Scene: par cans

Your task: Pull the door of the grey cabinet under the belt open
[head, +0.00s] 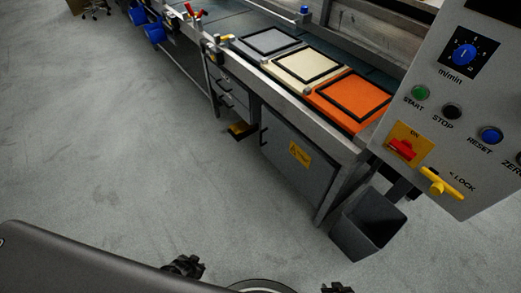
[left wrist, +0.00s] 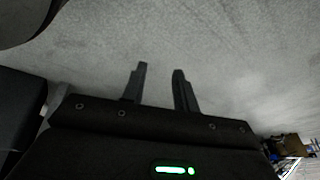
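The grey cabinet (head: 318,178) stands under the belt, right of the middle in the head view. Its door (head: 283,150) looks shut and carries a yellow warning label (head: 299,154). A dark upright handle (head: 263,136) is on the door's left side. My left gripper (left wrist: 160,69) is open and empty in the left wrist view, with bare floor beyond its fingers. Dark parts of my right gripper (head: 337,288) show at the bottom edge of the head view, well short of the cabinet. Its fingers are cut off, so I cannot tell its state.
Grey, cream and orange framed panels (head: 350,98) lie on the belt. A control panel (head: 450,120) stands at the right, above a dark bin (head: 362,228). Drawers (head: 226,92) are left of the cabinet. Blue bins (head: 154,33) hang farther back. The floor before the cabinet is clear.

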